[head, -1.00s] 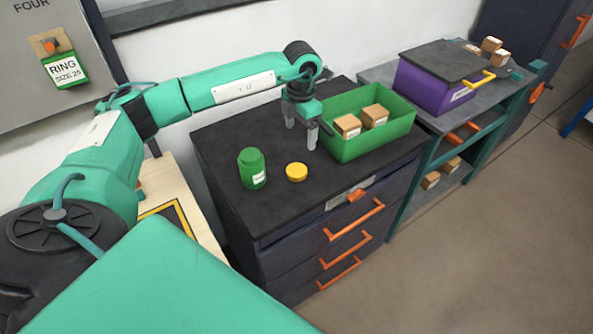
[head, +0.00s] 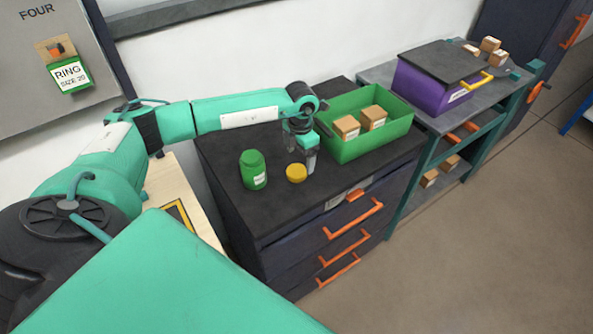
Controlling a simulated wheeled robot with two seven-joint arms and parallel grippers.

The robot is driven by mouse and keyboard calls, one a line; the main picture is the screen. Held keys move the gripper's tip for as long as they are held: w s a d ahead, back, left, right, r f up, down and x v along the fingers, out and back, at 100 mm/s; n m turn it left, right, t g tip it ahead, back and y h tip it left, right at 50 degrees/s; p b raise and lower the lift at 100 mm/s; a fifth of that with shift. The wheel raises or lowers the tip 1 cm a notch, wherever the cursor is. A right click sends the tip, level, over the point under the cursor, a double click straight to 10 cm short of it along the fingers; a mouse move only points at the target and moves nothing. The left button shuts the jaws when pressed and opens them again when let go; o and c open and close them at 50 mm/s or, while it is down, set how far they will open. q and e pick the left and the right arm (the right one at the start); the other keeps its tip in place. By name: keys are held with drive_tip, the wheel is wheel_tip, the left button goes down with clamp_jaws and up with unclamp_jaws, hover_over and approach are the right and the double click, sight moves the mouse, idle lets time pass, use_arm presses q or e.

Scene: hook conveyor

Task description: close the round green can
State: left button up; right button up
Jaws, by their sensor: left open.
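The round green can (head: 252,170) with a white label stands upright on the dark top of the drawer cabinet (head: 225,153). A round yellow lid (head: 296,173) lies on the cabinet top just right of the can, apart from it. My left gripper (head: 301,160) points down with its fingers just above and behind the lid. It is open and holds nothing. I cannot tell whether a finger touches the lid. The can's top looks green, and its opening is not clear at this size. My right gripper is not in view.
A green open bin (head: 357,150) with two small cardboard boxes (head: 346,127) stands right of my left gripper, close to it. A purple bin (head: 427,88) with a dark cover sits on the grey bench farther right. The cabinet top in front of the can is clear.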

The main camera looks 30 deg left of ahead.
sight(297, 170)
use_arm(q)
drive_tip(key=shift+s, duration=0.1)
drive_tip(key=f+p, duration=0.2)
drive_tip(key=s+f+p, duration=0.1)
drive_tip(key=f, duration=0.1)
drive_tip(key=shift+a, duration=0.25)
drive_tip(key=shift+w+f, duration=0.1)
drive_tip(key=shift+f, duration=0.5)
drive_tip(key=c, duration=1.1)
drive_tip(key=shift+o, duration=0.2)
drive_tip(key=shift+r, duration=0.1)
